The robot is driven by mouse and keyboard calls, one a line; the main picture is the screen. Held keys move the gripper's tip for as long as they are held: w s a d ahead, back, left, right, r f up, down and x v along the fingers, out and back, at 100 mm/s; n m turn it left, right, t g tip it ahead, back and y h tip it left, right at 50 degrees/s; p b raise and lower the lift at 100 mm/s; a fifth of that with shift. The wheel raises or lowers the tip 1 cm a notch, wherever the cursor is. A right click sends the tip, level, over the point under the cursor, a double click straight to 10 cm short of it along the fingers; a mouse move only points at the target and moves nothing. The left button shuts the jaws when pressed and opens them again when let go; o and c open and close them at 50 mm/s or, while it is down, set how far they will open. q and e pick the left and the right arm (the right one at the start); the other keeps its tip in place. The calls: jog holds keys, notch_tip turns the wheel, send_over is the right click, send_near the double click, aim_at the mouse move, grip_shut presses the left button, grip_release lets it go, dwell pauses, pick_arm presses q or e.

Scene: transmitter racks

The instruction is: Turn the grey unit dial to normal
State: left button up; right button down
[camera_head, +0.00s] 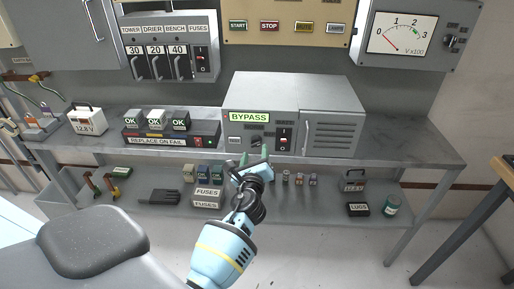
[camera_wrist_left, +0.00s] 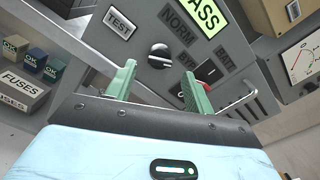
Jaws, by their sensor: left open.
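The grey unit (camera_head: 310,92) stands on the bench top, its front toward me. Its lit green label reads BYPASS (camera_head: 249,117). The dial, a small dark round knob with a light bar across it, shows in the left wrist view (camera_wrist_left: 159,55). Dark NORM (camera_wrist_left: 181,26), BYP and BATT labels lie to its right there. Which label the knob points to, I cannot tell. My left gripper (camera_head: 254,156) is open, its green fingers in front of the lower front panel. In the left wrist view the gap between the fingertips (camera_wrist_left: 159,70) lies just below the dial, empty. My right gripper is not in view.
A black rocker switch with red (camera_head: 284,138) sits right of the dial, near the right finger in the wrist view. A handle bar runs along the unit's front. The REPLACE ON FAIL box (camera_head: 160,141) stands to the left. Fuses boxes (camera_head: 207,193) lie on the lower shelf.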

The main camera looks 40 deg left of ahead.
aim_at(256, 146)
pick_arm(q)
jog(key=shift+x, duration=2.2)
jog(key=c, duration=1)
jog(key=shift+o, duration=0.2)
jog(key=shift+f, duration=0.1)
